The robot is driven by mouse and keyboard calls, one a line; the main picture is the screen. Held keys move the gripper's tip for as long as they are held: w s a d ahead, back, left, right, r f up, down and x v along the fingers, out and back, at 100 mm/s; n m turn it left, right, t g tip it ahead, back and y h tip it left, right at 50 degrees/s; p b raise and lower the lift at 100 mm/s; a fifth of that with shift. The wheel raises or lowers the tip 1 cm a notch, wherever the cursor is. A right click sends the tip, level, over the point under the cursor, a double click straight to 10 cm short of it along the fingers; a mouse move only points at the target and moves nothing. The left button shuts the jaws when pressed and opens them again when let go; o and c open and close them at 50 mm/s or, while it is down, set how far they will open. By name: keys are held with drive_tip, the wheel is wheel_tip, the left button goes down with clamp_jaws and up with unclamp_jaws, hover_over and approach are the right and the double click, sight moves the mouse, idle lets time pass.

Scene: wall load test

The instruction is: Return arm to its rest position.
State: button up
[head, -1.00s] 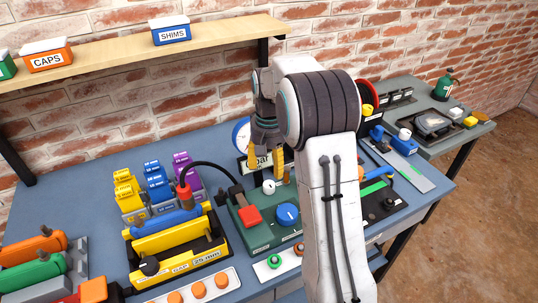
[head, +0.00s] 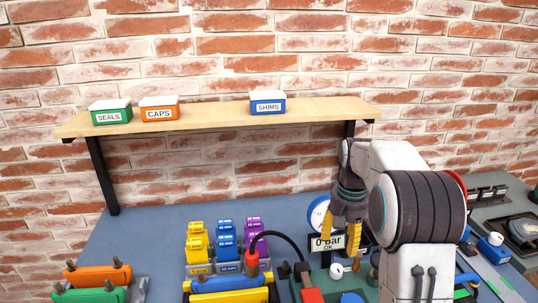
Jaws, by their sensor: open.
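My gripper (head: 344,232) shows in the head view right of centre, pointing down with its two yellow fingers apart and nothing between them. It hangs in front of a gauge sign reading "0 bar OK" (head: 322,244) and a round blue-rimmed dial (head: 316,212), partly covering both. My white and dark grey arm (head: 425,210) is folded at the right and hides part of the bench behind it.
A wooden shelf (head: 215,116) on the brick wall holds SEALS (head: 111,112), CAPS (head: 159,109) and SHIMS (head: 267,104) boxes. The blue bench (head: 150,235) carries yellow, blue and purple blocks (head: 227,244), a black hose (head: 283,236) and a red button (head: 311,295).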

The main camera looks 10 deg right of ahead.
drive_tip(key=shift+n, duration=0.8)
drive_tip(key=f, duration=0.1)
drive_tip(key=s+f, duration=0.1)
drive_tip(key=f, duration=0.1)
drive_tip(key=s+f, duration=0.1)
drive_tip(key=shift+s+a+f, duration=0.1)
drive_tip(key=shift+a+f, duration=0.15)
drive_tip(key=shift+g, duration=0.5)
drive_tip(key=s, duration=0.3)
drive_tip(key=s+a+f, duration=0.1)
drive_tip(key=shift+s+a, duration=0.1)
drive_tip(key=shift+s, duration=0.3)
drive_tip(key=s+a+r+n+t, duration=0.1)
drive_tip(key=s+a+r, duration=0.1)
drive_tip(key=s, duration=0.4)
drive_tip(key=s+a+r+n+t+p, duration=0.1)
drive_tip(key=s+a+r+t, duration=0.1)
drive_tip(key=s, duration=0.4)
drive_tip(key=s+a+r+n+t, duration=0.1)
drive_tip(key=s+a+r, duration=0.3)
drive_tip(key=s+r, duration=0.2)
drive_tip(key=shift+s, duration=0.15)
